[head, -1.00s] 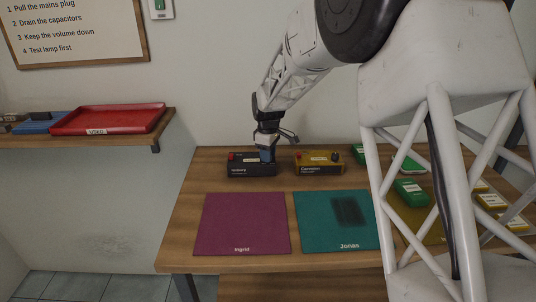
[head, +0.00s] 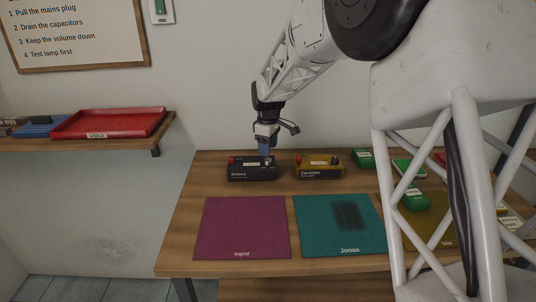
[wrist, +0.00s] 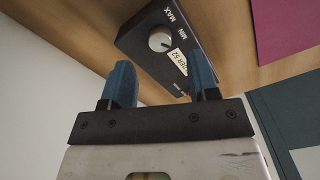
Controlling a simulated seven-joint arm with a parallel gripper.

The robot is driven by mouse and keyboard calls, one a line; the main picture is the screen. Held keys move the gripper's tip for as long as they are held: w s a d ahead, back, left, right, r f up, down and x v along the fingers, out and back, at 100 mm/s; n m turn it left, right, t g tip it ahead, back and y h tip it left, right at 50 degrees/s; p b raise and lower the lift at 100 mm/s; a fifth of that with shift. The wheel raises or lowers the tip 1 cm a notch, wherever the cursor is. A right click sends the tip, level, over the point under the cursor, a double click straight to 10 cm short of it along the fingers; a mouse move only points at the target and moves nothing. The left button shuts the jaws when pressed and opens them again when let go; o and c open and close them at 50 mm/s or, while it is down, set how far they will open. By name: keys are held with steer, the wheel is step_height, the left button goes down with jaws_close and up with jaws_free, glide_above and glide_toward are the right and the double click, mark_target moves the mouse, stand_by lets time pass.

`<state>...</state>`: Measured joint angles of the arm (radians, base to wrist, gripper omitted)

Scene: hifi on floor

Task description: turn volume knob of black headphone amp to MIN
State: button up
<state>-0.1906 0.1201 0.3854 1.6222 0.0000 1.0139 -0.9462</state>
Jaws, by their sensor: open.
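The black headphone amp (head: 251,173) sits on the wooden bench near the wall, left of a yellow amp. In the wrist view the amp (wrist: 148,42) shows a round silver knob (wrist: 160,39), MIN and MAX marks and a white label. The knob also shows in the head view (head: 267,161), at the amp's right end. My gripper (head: 265,150) is open and empty, just above and behind the knob end. In the wrist view its blue fingers (wrist: 162,82) are apart, and the knob lies beyond their tips, not between them.
The yellow amp (head: 319,170) stands close on the right, with green boxes (head: 363,158) beyond it. A purple mat (head: 243,228) and a teal mat (head: 318,238) lie in front. A red tray (head: 108,123) is on the left shelf.

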mark_target(268, 159)
steer(key=shift+r, duration=1.55)
steer(key=shift+s+d+r, duration=0.3)
steer(key=shift+s, duration=0.15)
steer(key=s+d+r+m, duration=0.2)
steer(key=s+d+r, duration=0.1)
steer(key=s, duration=0.5)
steer(key=s+d+r+m+t, duration=0.15)
steer(key=s+d, duration=0.25)
steer(key=s, duration=0.4)
steer(key=s+d+r+m, duration=0.3)
steer(key=s+r, duration=0.1)
steer(key=s, duration=0.4)
steer(key=s+d+f+m, duration=0.1)
steer(key=s+m, duration=0.1)
steer(key=s, duration=0.6)
steer(key=s+d+f+m, duration=0.2)
steer(key=s, duration=0.6)
steer(key=s+d+f+m+t, duration=0.1)
steer(key=s+d+f+m, duration=0.1)
steer(key=s, duration=0.6)
steer(key=shift+s+m, duration=0.2)
steer(key=shift+m, duration=0.15)
